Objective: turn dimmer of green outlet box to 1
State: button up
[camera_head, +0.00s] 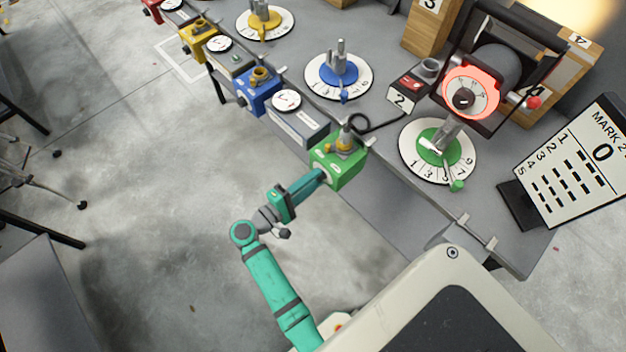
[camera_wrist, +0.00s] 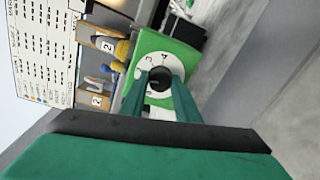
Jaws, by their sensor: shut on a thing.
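The green outlet box (camera_head: 343,168) sits at the table's front edge in the head view. In the wrist view the green box (camera_wrist: 190,50) fills the middle, with a white numbered dial plate (camera_wrist: 150,66) and a black dimmer knob (camera_wrist: 160,80) at its centre. The numbers 3 and 4 show above the knob; the rest of the scale is partly hidden by the fingers. My gripper (camera_wrist: 160,84) reaches the box's front face, its two teal fingers on either side of the knob and shut on it. In the head view my gripper (camera_head: 322,176) hides the dial.
Blue (camera_head: 258,92) and yellow (camera_head: 198,38) outlet boxes stand farther along the table edge. A round dial with a green centre (camera_head: 408,148), a glowing red lamp (camera_head: 471,92) and a "MARK 2" score board (camera_head: 585,165) are to the right. Open floor lies left of my arm.

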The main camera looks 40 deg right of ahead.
jog(key=n, duration=0.4)
jog(key=shift+n, duration=0.4)
dwell(0.4)
jog(key=o, duration=1)
jog(key=shift+o, duration=0.2)
jog(key=shift+a, duration=0.1)
jog(key=a, duration=1)
jog(key=shift+s+a+r, duration=0.2)
jog(key=shift+s+a, duration=0.05)
jog(key=shift+a, duration=0.1)
